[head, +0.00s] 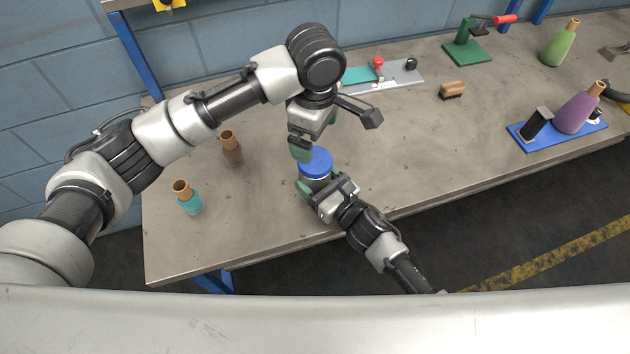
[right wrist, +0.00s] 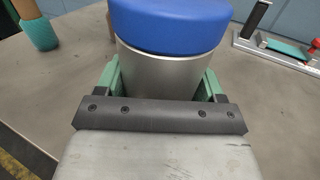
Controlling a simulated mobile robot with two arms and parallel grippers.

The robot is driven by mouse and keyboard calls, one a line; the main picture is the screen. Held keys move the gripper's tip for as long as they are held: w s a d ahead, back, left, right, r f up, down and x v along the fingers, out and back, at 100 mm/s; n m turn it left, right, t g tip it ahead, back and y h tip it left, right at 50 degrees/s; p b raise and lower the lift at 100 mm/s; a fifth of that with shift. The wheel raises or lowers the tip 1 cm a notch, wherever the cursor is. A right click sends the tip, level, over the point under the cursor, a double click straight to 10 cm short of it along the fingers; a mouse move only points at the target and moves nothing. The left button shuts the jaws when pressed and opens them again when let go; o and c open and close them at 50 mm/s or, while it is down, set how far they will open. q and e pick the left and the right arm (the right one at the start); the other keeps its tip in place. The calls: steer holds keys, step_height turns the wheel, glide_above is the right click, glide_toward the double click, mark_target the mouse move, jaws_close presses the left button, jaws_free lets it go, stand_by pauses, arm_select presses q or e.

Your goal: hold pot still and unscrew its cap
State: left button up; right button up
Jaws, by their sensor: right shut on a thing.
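The pot is a silvery cylinder with a wide blue cap (head: 316,162). It stands upright near the front of the table, and most of its body is hidden by my right gripper in the head view. The right wrist view shows the pot's metal wall (right wrist: 160,72) and the blue cap (right wrist: 170,25) on top. My right gripper (right wrist: 160,82) is shut on the pot body below the cap, with a green finger on each side. My left gripper (head: 301,152) points down just above the cap's far left edge. I cannot tell whether it touches or how wide its fingers are.
A teal bottle (head: 190,203) and a brown bottle (head: 231,150) stand left of the pot. A grey plate with a red knob (head: 378,64), a brush (head: 452,89) and a blue stand (head: 560,136) lie beyond. Bare table (head: 430,150) lies to the right.

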mark_target(315, 160)
steer(key=shift+c, duration=1.1)
arm_select(q)
steer(key=shift+m, duration=0.4)
arm_select(e)
steer(key=shift+c, duration=0.6)
arm_select(q)
steer(key=m, duration=0.7)
steer(key=shift+d+m, duration=0.1)
steer(key=shift+m, duration=0.3)
steer(key=m, duration=1.1)
steer(key=shift+r, duration=0.1)
steer(key=m, duration=0.9)
steer(key=shift+m, duration=0.4)
steer(key=m, duration=1)
steer(key=shift+f+m, duration=0.35)
steer(key=shift+m, duration=0.15)
step_height(315, 160, down, 8)
steer(key=shift+r, duration=0.25)
